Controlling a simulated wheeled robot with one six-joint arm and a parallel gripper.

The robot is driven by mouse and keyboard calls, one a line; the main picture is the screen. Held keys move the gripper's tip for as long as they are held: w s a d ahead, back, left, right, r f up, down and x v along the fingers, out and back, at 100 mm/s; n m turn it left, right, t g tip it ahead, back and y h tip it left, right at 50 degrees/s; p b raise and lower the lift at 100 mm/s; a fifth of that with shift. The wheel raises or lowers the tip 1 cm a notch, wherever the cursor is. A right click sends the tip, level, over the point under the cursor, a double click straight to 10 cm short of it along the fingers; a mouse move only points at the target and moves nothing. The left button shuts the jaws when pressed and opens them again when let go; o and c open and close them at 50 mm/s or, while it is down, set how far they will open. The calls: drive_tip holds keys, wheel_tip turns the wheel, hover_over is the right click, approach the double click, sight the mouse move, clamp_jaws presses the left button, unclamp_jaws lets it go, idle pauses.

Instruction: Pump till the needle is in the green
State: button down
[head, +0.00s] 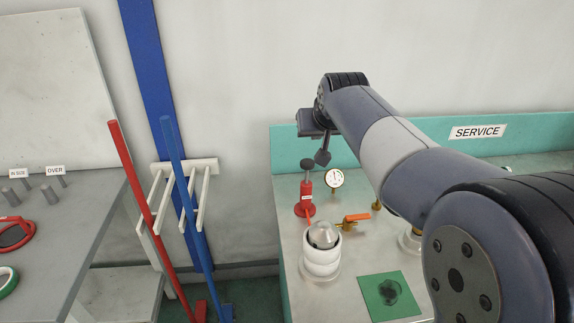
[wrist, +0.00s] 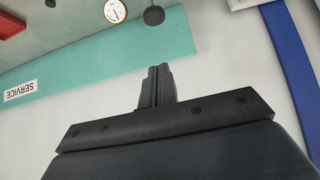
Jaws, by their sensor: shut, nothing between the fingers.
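A red hand pump (head: 304,205) with a dark round knob (head: 307,165) on top stands on the service bench. A round white gauge (head: 333,179) stands just right of it; its needle points roughly upward, and the coloured zones are too small to read. In the wrist view the gauge (wrist: 115,11) is at the top edge, and the dark knob (wrist: 154,15) is beside it. My gripper (head: 323,157) is shut and empty, above and slightly right of the pump knob in the head view. In the wrist view my gripper (wrist: 155,72) shows its fingers together, apart from the knob.
An orange-handled valve (head: 355,218), a white cylinder with a metal cone (head: 322,255) and a green square pad (head: 391,296) are on the bench. A red pole (head: 150,210) and blue pole (head: 187,210) lean at a white rack on the left.

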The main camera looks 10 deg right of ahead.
drive_tip(key=shift+r, duration=0.2)
drive_tip(key=p, duration=0.1)
hover_over(307, 159)
drive_tip(key=s, duration=0.3)
wheel_tip(307, 159, down, 7)
drive_tip(key=shift+w+f, duration=0.15)
wheel_tip(307, 159, down, 2)
drive_tip(key=shift+f, duration=0.9)
